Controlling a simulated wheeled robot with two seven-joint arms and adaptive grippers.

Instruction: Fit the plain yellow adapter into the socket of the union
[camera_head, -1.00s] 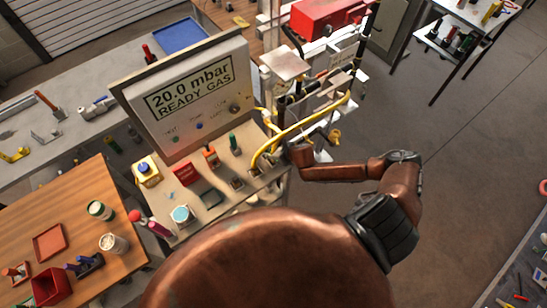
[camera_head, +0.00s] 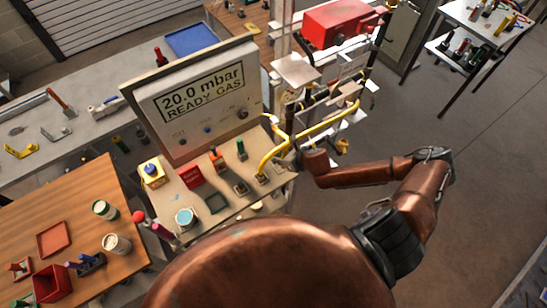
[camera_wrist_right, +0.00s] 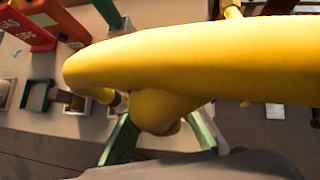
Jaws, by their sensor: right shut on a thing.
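My right gripper (camera_head: 287,161) is at the right end of the gas bench, beside yellow tubing (camera_head: 330,121); its fingers are hardly visible in the head view. In the right wrist view its green fingers (camera_wrist_right: 162,140) are shut on a rounded yellow part (camera_wrist_right: 160,108). A thick yellow tube (camera_wrist_right: 200,60) crosses just in front of that part and hides much of it. I cannot tell whether the held part is the plain adapter or where it joins the tube. I cannot make out the union or its socket. My left gripper is not in view.
A panel reading "20.0 mbar READY GAS" (camera_head: 205,92) stands left of the gripper. A rack with pipes and plates (camera_head: 330,85) and a red box (camera_head: 335,22) are behind it. A wooden table (camera_head: 75,205) is at left. Floor at right (camera_head: 480,150) is clear.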

